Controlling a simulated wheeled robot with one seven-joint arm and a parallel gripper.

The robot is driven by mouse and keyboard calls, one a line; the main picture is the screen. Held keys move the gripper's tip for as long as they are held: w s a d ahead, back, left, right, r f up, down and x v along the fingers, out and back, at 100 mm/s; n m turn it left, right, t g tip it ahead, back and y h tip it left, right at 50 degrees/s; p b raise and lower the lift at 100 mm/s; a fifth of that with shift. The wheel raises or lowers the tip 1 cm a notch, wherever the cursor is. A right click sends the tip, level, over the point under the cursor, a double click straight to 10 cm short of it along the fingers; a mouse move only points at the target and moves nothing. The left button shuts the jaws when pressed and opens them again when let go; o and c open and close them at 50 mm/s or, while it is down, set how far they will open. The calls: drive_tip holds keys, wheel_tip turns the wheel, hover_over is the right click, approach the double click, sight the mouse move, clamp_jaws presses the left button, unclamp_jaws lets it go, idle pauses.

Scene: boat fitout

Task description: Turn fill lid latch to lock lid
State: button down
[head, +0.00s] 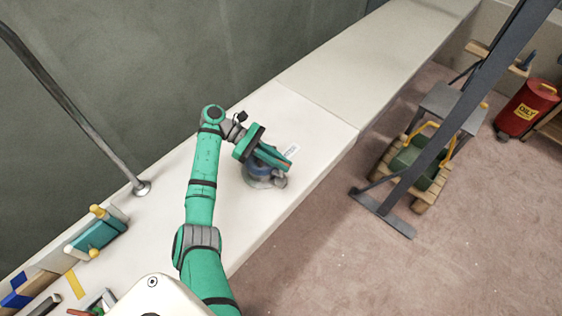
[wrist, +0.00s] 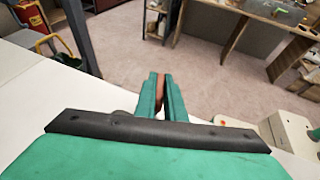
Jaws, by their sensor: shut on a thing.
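The fill fitting (head: 258,182) stands on the white bench top, a round grey base with a blue part above it. A small grey piece sticks out at its right side. My gripper (head: 287,163) is over the fitting, with its fingers pointing right and slightly down. In the wrist view my gripper (wrist: 161,84) shows its two green fingers close together with a thin reddish-brown piece (wrist: 160,90) between them. It is shut on that piece, which appears to be the latch. The gripper hides much of the lid, so I cannot tell how far the latch is turned.
A white label (head: 291,150) lies behind the fitting. A metal post (head: 80,115) rises from the bench at left, near a teal block with yellow knobs (head: 97,233). The bench behind is clear.

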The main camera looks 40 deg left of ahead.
drive_tip(key=shift+m+g, duration=1.2)
drive_tip(key=shift+g, duration=0.2)
drive_tip(key=shift+d+m+g+h, duration=0.1)
drive_tip(key=shift+m+g+h, duration=0.2)
drive_tip(key=shift+m+g, duration=0.15)
drive_tip(key=c, duration=1.8)
unclamp_jaws()
drive_tip(key=shift+c, duration=0.2)
